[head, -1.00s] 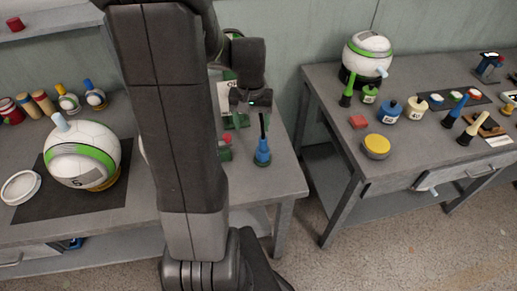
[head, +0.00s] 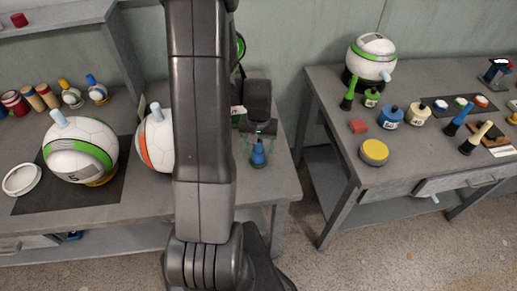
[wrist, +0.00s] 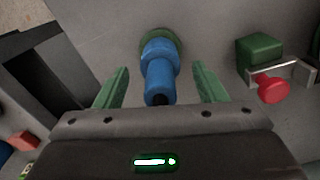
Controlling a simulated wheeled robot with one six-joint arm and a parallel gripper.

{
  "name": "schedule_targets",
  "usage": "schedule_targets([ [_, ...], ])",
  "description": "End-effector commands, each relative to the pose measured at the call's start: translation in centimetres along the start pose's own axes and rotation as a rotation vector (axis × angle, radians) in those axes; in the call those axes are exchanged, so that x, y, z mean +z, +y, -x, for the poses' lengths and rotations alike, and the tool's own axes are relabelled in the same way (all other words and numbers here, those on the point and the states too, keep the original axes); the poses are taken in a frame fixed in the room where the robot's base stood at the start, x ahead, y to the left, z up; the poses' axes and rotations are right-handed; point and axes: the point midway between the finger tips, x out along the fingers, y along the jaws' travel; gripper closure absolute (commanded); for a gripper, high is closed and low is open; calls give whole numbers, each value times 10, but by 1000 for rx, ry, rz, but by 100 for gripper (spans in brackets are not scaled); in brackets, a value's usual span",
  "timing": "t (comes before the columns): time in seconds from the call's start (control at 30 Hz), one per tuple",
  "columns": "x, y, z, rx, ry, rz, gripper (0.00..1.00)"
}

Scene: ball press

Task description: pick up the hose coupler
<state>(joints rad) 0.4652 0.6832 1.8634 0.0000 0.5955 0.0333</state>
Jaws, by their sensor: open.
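The hose coupler (head: 258,156) is the blue fitting that stands near the right end of the left bench, on a green base. In the wrist view the blue coupler (wrist: 159,57) stands between my two green fingers, its dark tip toward the palm. My gripper (head: 260,142) is above and around it in the head view. The wrist view shows my gripper (wrist: 160,85) open, with a gap on either side of the coupler. The gripper hides the coupler's upper part in the head view.
A green block with a red knob (wrist: 273,89) stands right of the coupler in the wrist view. A white and green ball (head: 80,148) sits on the dark mat, and another ball (head: 155,140) is partly behind my arm. A gap separates the right bench (head: 340,150).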

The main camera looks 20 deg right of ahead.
Motion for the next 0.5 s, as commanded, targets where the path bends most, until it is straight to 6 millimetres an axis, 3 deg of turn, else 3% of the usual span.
schedule_targets([
  [0.2, 0, 0, -18, 0, -1, 0, 36],
  [0.5, 0, 0, -21, 0, 1, 0, 38],
])
